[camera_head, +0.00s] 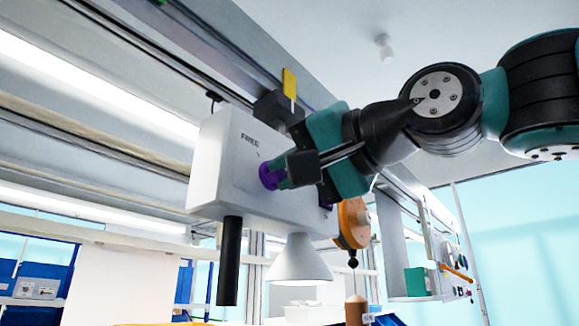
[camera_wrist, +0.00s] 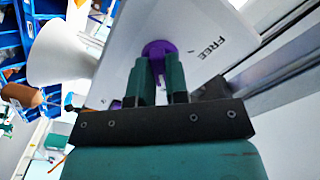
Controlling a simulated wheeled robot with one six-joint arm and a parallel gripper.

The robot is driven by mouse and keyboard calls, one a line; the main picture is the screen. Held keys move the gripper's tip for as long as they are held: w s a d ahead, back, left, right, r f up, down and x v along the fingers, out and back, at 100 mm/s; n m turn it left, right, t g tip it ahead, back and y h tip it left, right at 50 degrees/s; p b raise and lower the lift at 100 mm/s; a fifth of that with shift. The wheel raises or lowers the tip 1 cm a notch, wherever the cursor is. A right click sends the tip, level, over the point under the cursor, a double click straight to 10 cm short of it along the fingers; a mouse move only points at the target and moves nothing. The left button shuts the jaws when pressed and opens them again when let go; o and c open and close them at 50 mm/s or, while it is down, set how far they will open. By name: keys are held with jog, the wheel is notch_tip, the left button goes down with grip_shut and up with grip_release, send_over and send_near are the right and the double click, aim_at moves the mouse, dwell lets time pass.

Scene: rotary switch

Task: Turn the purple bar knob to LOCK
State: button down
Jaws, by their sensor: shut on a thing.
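The purple bar knob (camera_head: 267,176) is on the front face of a white box (camera_head: 222,160) mounted high up. In the wrist view the purple knob (camera_wrist: 158,50) shows between and beyond the fingertips. My gripper (camera_head: 282,172) reaches in from the right and is shut on the knob; it also shows in the wrist view (camera_wrist: 160,75). The word FREE (camera_wrist: 214,47) is printed on the box near the knob. It also reads in the head view (camera_head: 250,140). I cannot see a LOCK label. My gripper hides much of the knob's bar.
A black cylinder (camera_head: 229,262) and a white lamp shade (camera_head: 299,260) hang below the box. An orange pulley-like part (camera_head: 352,222) hangs right of it. A yellow tag (camera_head: 289,83) stands above. A rail runs behind the box. Blue bins (camera_wrist: 14,45) show at the left in the wrist view.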

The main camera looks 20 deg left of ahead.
jog(key=c, duration=1.1)
grip_release()
jog(key=shift+b+v, duration=2.4)
jog(key=shift+v, duration=6.3)
jog(key=shift+f, duration=0.1)
